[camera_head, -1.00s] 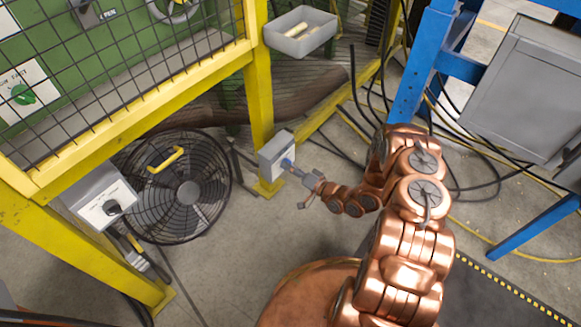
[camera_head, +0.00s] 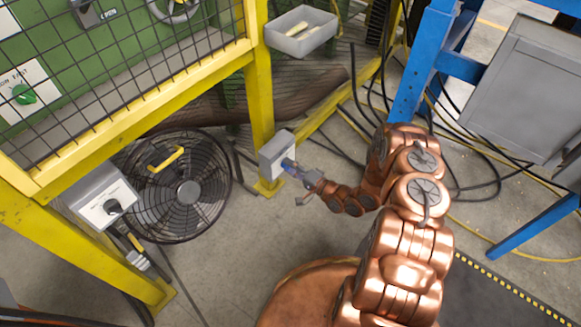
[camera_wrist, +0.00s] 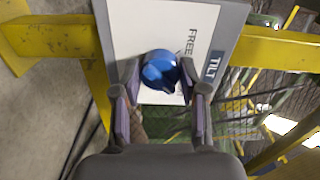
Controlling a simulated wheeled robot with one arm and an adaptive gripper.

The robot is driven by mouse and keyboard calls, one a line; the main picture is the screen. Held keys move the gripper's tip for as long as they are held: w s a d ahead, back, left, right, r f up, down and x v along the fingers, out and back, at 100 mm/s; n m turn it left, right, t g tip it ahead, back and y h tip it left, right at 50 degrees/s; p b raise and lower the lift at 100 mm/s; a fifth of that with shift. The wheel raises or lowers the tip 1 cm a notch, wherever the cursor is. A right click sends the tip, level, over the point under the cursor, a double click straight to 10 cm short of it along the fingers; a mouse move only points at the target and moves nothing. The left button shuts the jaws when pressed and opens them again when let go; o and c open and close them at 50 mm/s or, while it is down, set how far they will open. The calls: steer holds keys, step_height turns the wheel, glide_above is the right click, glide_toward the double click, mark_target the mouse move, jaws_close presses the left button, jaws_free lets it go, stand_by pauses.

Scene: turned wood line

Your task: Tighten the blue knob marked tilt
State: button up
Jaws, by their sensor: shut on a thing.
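The blue knob (camera_wrist: 160,70) sits on a pale plate (camera_wrist: 205,20) printed "TILT" and "FREE" in the wrist view. My gripper (camera_wrist: 156,82) has one finger on each side of the knob and is shut on it. In the head view the knob (camera_head: 288,164) shows as a small blue spot on the front of a grey box (camera_head: 272,154) fixed to a yellow post. My gripper (camera_head: 303,177) reaches it from the lower right. The knob's pointer mark is hard to make out.
A black fan (camera_head: 180,200) stands on the floor left of the box. Another grey box with a black knob (camera_head: 113,207) is on the yellow frame at left. A grey bin (camera_head: 300,42) is above. Cables lie behind my arm.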

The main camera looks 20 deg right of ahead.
steer(key=o, duration=1.1)
steer(key=shift+o, duration=0.2)
steer(key=v, duration=1.2)
